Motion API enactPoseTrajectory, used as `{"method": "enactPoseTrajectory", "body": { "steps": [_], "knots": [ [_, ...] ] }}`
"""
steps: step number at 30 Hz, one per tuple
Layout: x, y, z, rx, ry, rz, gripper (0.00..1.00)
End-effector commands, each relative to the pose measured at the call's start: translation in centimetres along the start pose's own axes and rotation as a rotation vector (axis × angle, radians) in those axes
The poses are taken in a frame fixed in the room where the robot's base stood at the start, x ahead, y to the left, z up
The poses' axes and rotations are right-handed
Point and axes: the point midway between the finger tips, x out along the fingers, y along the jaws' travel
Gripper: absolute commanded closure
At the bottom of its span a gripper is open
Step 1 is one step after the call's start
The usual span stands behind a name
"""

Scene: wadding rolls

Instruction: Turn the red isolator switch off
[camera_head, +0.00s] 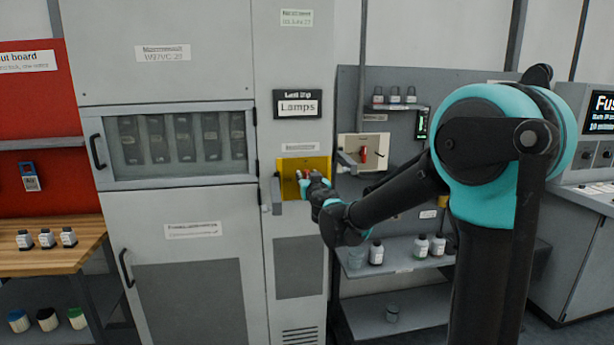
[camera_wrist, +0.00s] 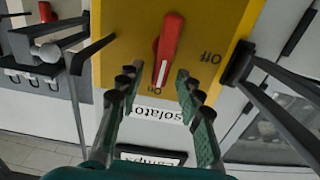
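The red isolator switch is a red handle (camera_wrist: 169,38) on a yellow plate (camera_wrist: 115,30) in the wrist view. A white-marked end of the handle points at the word On, and Off is printed to its right. In the head view the yellow plate (camera_head: 319,163) is on a narrow grey cabinet panel below the Lamps sign, with the handle mostly hidden by my gripper (camera_head: 305,182). In the wrist view my gripper (camera_wrist: 157,75) is open, its two fingers on either side of the handle's On end, with visible gaps. I cannot tell whether they touch the plate.
A second red switch (camera_head: 364,155) sits on a pale box to the right; a red part (camera_wrist: 46,12) also shows at the wrist view's left. Grey hinged-looking flaps flank the yellow plate. A shelf (camera_head: 400,262) with bottles stands at right, a wooden bench (camera_head: 60,262) at left.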

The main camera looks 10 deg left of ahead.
Motion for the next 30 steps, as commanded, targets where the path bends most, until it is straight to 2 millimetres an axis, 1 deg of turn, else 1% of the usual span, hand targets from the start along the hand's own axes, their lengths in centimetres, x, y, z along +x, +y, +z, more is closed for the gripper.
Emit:
{"method": "enactPoseTrajectory", "body": {
  "steps": [1,3,6,14,17,23,24,30],
  "knots": [
    [0.56,0.02,0.01,0.0,0.0,0.001,0.64],
    [1.07,0.01,0.02,0.0,0.0,0.001,0.64],
    [1.43,0.02,0.03,0.0,0.0,0.0,0.64],
    [1.53,0.02,0.03,0.0,0.0,0.0,0.64],
    [1.53,0.02,0.02,0.0,0.0,0.0,0.74],
    [1.52,0.02,0.02,0.0,0.0,0.0,0.99],
    [1.52,0.02,0.02,0.0,0.0,0.0,1.0],
    [1.52,0.01,0.02,-0.003,0.0,0.0,1.0]
  ]
}}
